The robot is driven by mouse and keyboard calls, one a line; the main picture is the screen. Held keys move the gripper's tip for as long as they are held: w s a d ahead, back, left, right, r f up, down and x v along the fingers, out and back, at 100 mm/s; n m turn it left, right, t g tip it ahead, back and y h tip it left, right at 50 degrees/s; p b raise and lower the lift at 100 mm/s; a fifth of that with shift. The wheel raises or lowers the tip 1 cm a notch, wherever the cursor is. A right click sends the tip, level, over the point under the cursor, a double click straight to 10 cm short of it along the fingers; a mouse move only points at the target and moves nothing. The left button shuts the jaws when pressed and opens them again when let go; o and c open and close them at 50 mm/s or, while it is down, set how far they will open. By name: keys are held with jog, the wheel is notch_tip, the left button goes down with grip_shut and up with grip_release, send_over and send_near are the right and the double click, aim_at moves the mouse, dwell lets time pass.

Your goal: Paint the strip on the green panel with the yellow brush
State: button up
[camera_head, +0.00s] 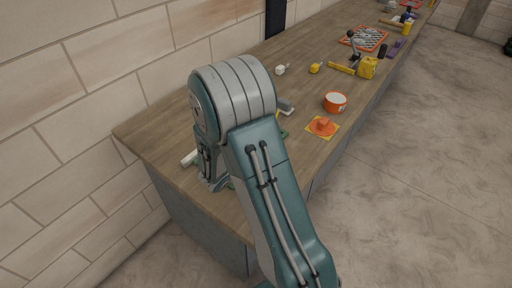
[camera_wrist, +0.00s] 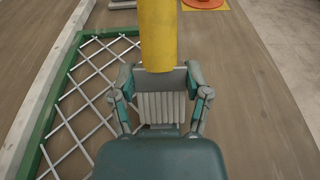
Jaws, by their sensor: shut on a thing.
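My gripper (camera_wrist: 159,82) is shut on the yellow brush (camera_wrist: 158,35), whose thick yellow shaft stands up between the fingers and runs out of the top of the wrist view. Its bristles cannot be made out. The green panel (camera_wrist: 60,85) is a green frame with a lattice of crossed white strips (camera_wrist: 84,97), lying on the counter to the left of and beneath my gripper. Which strip is the task's one I cannot tell. In the head view my arm hides my gripper, the brush and most of the panel.
A long white bar (camera_wrist: 42,90) lies along the panel's left side. An orange block on a yellow-orange square (camera_head: 322,126) and an orange-and-white round container (camera_head: 335,102) stand further along the wooden counter (camera_head: 160,126). Beyond are yellow tools and an orange lattice panel (camera_head: 364,38). A wall borders the left.

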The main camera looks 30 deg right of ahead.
jog(key=shift+d+f, duration=0.1)
jog(key=shift+f, duration=0.05)
jog(key=shift+c, duration=0.6)
jog(key=shift+w+d+r, duration=0.1)
jog(key=shift+w+d, duration=0.2)
jog(key=shift+d, duration=0.5)
jog(key=shift+w+d+r, duration=0.1)
jog(key=shift+w+d, duration=0.15)
jog(key=shift+d, duration=0.5)
jog(key=shift+x, duration=1.5)
jog(key=shift+w+d+r, duration=0.15)
jog(key=shift+w+d, duration=0.1)
jog(key=shift+d, duration=0.5)
jog(key=shift+w+d+r, duration=0.15)
jog(key=shift+w+d, duration=0.15)
jog(key=shift+d, duration=0.45)
jog(key=shift+x, duration=1.5)
jog(key=shift+r, duration=0.1)
jog(key=shift+a, duration=0.15)
